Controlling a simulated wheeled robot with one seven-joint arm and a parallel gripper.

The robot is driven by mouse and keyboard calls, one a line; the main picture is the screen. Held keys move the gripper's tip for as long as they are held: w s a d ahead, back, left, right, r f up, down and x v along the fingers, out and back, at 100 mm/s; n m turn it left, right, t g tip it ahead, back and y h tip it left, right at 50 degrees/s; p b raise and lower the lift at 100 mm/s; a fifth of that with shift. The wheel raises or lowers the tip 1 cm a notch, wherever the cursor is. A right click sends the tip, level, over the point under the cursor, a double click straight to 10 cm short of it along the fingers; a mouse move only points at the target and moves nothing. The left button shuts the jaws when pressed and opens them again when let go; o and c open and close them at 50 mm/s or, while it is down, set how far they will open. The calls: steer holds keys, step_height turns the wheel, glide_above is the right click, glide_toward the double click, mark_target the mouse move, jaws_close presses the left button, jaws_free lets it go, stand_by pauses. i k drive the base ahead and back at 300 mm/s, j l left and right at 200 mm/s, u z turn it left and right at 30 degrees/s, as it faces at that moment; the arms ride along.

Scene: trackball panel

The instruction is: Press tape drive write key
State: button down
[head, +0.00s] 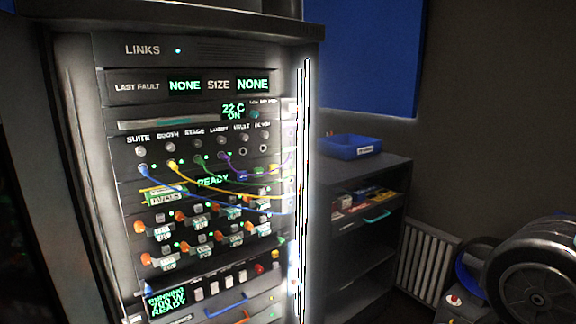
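A tall equipment rack (76,160) fills the left half of the head view. No label in view reads tape drive or write, so I cannot tell which key is the write key. A green READY display (212,181) sits mid-rack, partly behind drooping patch cables. Lower down, a display (167,302) reads RUNNING 700 W READY. Several pale keys (213,289) and a red button (259,268) sit to its right. My gripper is not in view.
Blue, yellow, green and purple cables hang across the rack front. Rows of orange-ended modules (181,216) sit below them. A shelf unit (365,170) with a blue tray (350,147) stands right of the rack. A radiator (427,258) and a black wheel-like object (537,285) are farther right.

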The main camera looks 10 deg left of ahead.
mark_target(259, 170)
steer(key=i+j, duration=0.2)
steer(key=i, duration=0.25)
steer(key=i+j+z, duration=0.15)
steer(key=i, duration=0.3)
steer(key=i+j, duration=0.3)
steer(key=i, duration=0.15)
steer(key=z, duration=0.05)
